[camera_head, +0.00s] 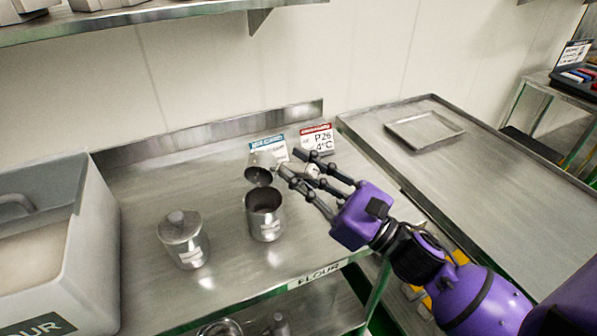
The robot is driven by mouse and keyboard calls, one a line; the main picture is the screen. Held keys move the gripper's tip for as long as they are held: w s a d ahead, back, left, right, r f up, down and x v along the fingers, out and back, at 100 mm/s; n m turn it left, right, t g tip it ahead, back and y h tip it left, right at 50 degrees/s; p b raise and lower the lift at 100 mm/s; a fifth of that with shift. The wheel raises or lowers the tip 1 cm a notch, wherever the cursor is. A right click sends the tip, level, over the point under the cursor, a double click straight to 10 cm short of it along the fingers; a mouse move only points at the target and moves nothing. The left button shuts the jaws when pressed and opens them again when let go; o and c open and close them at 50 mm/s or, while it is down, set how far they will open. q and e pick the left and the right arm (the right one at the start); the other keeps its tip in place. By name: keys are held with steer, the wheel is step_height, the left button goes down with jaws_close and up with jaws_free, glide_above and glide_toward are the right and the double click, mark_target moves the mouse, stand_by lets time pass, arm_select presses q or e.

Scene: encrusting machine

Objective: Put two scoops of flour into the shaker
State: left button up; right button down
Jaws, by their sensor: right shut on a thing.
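My right gripper (308,187) is shut on a small metal scoop (262,160); the scoop's handle is mostly hidden by the fingers. The scoop is tilted with its dark mouth facing down, just above an open metal can (265,222), which looks like the shaker. The can stands upright on the steel table and its inside looks dark; I cannot tell how much flour is in it. A second metal can with a knobbed lid (184,240) stands to its left. The flour (30,262) lies in a large grey bin (95,235) at the left. My left gripper is out of view.
Two small sign cards, one blue-topped (268,150) and one red-topped (317,138), stand behind the cans. A table (490,190) to the right holds a flat tray (424,130). A shelf (150,14) hangs above. The table is clear between bin and cans.

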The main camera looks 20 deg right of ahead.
steer(key=shift+s+a+f+n+b, duration=0.1)
steer(key=shift+s+f+n+b, duration=0.1)
steer(key=shift+n+b, duration=0.2)
steer(key=shift+s+a+f+n+y+b, duration=0.1)
steer(key=shift+s+n+y+b, duration=0.05)
steer(key=shift+n+y+b, duration=0.4)
steer(key=shift+s+a+f+n+y+b, duration=0.15)
steer(key=shift+s+n+y+b, duration=0.15)
steer(key=shift+n+b, duration=0.5)
steer(key=shift+s+a+f+n+y+b, duration=0.15)
steer(key=shift+n+y+b, duration=0.25)
steer(key=shift+b, duration=0.6)
